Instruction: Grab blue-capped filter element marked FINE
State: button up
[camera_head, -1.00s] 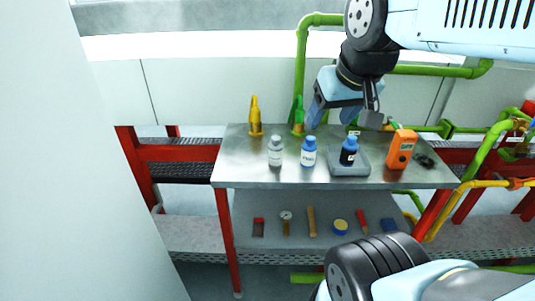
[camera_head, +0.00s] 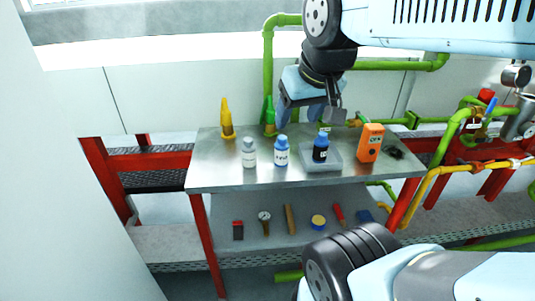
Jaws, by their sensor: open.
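Two blue-capped items stand on the metal table (camera_head: 218,172). One is a white-and-blue bottle-shaped filter element (camera_head: 281,153) with dark lettering that looks like FINE, though it is too small to read surely. The other is a dark item with a blue cap (camera_head: 320,150), standing in a grey tray (camera_head: 334,164). My gripper (camera_head: 310,118) is open and empty, its two fingers pointing down. In the picture it appears above and behind these two items, apart from both.
A grey-white bottle (camera_head: 249,153) stands left of the white-and-blue one. An orange meter (camera_head: 370,143) stands right of the tray. Yellow (camera_head: 227,119) and green (camera_head: 269,116) bottles stand at the back. Several tools lie on the lower shelf (camera_head: 265,200). Green pipes (camera_head: 268,60) run behind.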

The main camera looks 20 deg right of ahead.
aim_at(282, 148)
jog(key=z, duration=0.55)
jog(key=k, duration=1.3)
jog(key=z, duration=0.9)
jog(key=i, duration=1.15)
jog(key=u, duration=0.5)
